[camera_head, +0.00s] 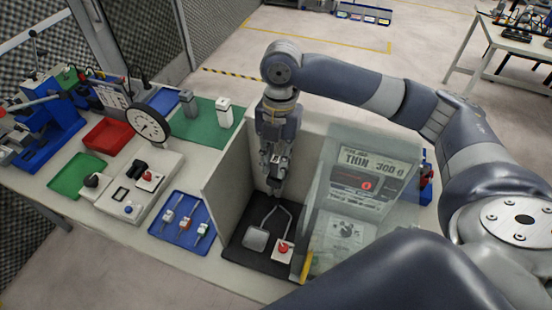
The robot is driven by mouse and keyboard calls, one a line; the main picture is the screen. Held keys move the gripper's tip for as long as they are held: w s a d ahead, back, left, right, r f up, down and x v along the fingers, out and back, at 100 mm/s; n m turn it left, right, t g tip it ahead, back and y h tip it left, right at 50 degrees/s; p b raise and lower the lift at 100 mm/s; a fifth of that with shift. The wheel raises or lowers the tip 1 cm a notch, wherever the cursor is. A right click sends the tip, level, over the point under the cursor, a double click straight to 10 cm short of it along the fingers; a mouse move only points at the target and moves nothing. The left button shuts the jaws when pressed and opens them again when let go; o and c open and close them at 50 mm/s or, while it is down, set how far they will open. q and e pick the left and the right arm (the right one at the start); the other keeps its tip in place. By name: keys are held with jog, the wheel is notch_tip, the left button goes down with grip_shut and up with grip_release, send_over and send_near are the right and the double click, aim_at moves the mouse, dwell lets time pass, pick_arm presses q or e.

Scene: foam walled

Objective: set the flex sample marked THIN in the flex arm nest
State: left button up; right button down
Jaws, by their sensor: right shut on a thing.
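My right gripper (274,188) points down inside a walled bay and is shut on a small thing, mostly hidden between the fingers. I cannot read any marking on it, so I cannot tell whether it is the THIN flex sample. Below it, on a dark base (246,261), are a bent metal arm, a grey square plate (256,239) and a white block with a red knob (283,250). I cannot tell which part is the flex arm nest. A display (362,178) behind a clear shield reads THIN and 300 g. My left gripper is out of view.
Grey foam-like walls (226,188) stand beside my gripper, and the clear shield (324,190) stands to its right. A blue tray (181,242) holds several small tagged pieces. A dial gauge (149,125), a red tray (108,137) and a green mat (201,138) lie further left.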

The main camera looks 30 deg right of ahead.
jog(key=shift+f+b, duration=0.45)
jog(key=shift+f, duration=0.8)
jog(key=c, duration=1.4)
grip_release()
jog(key=shift+o, duration=0.2)
jog(key=shift+r, duration=0.2)
notch_tip(320, 180, up, 12)
jog(key=w+d, duration=0.1)
jog(key=shift+f, duration=0.2)
